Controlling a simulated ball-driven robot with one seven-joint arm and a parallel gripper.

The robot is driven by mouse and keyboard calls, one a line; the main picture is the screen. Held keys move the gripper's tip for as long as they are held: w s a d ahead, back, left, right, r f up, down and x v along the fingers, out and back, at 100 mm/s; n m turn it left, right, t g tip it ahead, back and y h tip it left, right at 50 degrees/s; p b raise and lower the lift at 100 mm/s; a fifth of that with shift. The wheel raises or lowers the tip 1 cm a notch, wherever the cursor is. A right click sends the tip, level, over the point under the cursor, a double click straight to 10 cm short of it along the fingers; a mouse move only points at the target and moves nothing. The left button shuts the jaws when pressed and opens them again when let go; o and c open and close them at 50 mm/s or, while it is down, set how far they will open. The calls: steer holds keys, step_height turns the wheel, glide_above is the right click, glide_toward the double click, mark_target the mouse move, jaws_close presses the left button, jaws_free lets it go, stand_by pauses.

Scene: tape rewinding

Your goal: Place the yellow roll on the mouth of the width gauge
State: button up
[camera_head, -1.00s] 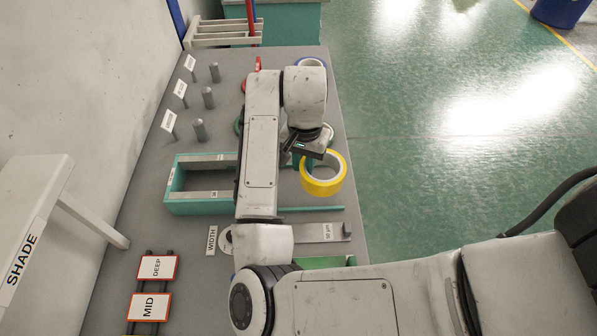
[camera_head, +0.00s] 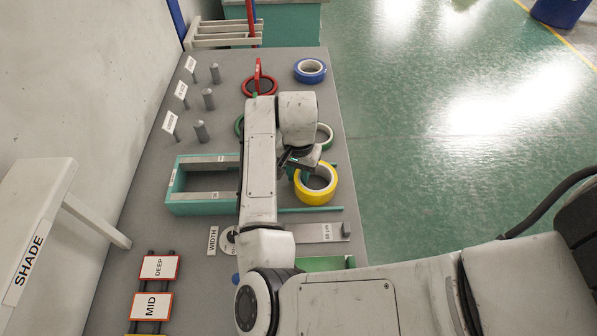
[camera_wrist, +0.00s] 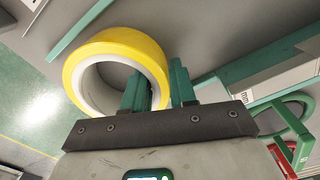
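The yellow roll (camera_head: 318,197) hangs at the right of the workbench, near its edge. It is also large in the wrist view (camera_wrist: 95,48). My gripper (camera_wrist: 158,75) grips the roll's wall, with one teal finger inside the hole and the other outside. In the head view my gripper (camera_head: 300,165) is partly hidden by my arm. A teal frame with two grey bars (camera_head: 205,208), seemingly the width gauge, lies left of my arm with an open gap between the bars. My arm covers its right part. The WIDTH sign (camera_head: 212,240) stands just in front of it.
Several grey pegs (camera_head: 200,131) stand at left. A grey strip (camera_head: 318,232) lies nearer, above the DEEP (camera_head: 160,267) and MID (camera_head: 150,305) cards' level.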

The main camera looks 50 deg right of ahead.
steer(key=o, duration=0.3)
step_height(320, 180, up, 12)
steer(key=shift+r, duration=0.2)
stand_by(0.4)
